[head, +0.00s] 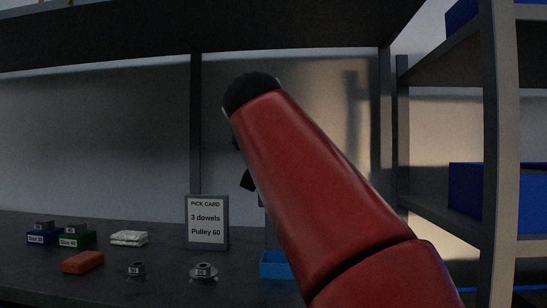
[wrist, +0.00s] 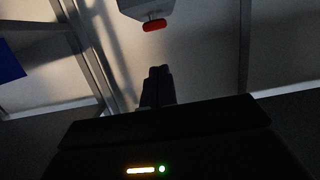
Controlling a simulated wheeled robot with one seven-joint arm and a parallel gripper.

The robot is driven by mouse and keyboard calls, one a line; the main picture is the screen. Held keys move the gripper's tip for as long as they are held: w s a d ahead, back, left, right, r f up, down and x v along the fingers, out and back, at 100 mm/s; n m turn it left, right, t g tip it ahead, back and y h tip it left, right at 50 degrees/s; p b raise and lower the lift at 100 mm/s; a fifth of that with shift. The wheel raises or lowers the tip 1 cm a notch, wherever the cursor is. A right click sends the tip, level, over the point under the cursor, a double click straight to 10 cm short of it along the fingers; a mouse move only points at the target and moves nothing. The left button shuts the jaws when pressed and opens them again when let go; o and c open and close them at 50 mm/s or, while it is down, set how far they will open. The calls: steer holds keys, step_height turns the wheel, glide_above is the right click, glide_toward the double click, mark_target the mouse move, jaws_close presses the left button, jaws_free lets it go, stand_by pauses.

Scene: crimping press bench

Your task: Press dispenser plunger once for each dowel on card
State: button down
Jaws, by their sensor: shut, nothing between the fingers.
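The pick card (head: 207,222) stands upright on the bench and reads "3 dowels" and "Pulley 60". My gripper (wrist: 159,70) is shut and empty in the wrist view; in the head view a dark part of it (head: 247,181) shows beside my red arm. A pale housing (wrist: 146,6) with a red plunger (wrist: 154,25) underneath, seemingly the dispenser, is beyond my fingertips in the wrist view. A gap shows between fingertips and plunger in the picture; its depth is unclear. My arm hides the dispenser in the head view. A blue tray (head: 275,265) is partly hidden behind my arm.
Shelving (head: 500,150) with blue bins stands right. An overhead shelf (head: 190,30) spans the top.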

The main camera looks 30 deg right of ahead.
steer(key=shift+v, duration=2.75)
steer(key=shift+r, duration=0.1)
